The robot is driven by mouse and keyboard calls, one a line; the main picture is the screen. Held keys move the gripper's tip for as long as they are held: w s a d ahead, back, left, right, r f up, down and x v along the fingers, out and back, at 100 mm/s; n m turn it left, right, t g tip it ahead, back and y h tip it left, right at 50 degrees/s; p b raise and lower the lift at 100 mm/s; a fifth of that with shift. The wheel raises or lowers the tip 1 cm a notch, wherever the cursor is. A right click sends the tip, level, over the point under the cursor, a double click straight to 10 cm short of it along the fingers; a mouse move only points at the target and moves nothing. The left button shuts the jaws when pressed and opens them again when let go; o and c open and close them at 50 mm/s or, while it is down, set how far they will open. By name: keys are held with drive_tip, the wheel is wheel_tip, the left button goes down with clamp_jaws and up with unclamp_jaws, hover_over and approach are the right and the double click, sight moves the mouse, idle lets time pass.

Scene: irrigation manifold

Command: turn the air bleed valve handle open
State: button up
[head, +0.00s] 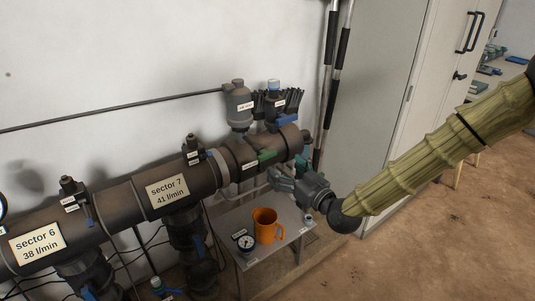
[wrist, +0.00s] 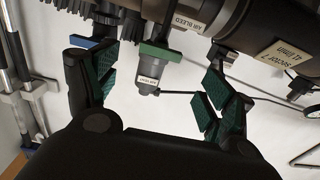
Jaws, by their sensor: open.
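The green handle (head: 266,156) sits on the dark pipe near its right end, beside a small white label. In the wrist view the green handle (wrist: 160,52) lies crosswise near a label reading "AIR BLEED" (wrist: 187,20). My gripper (head: 276,180) is open and empty, just below and right of the handle in the head view. In the wrist view my gripper (wrist: 157,75) has its green-padded fingers spread wide, with the handle showing between them, farther out. No contact with the handle is visible.
The grey air vent (head: 239,105) and a dark fitting with a blue handle (head: 287,119) stand above the pipe. A grey cabinet (head: 372,100) stands behind my arm.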

sight(269, 156)
drive_tip(key=p+x, duration=0.1)
drive_tip(key=x, duration=0.8)
drive_tip(key=shift+w+a+f, duration=0.1)
drive_tip(key=shift+w+a, duration=0.05)
drive_tip(key=shift+w, duration=0.05)
drive_tip(key=c, duration=1)
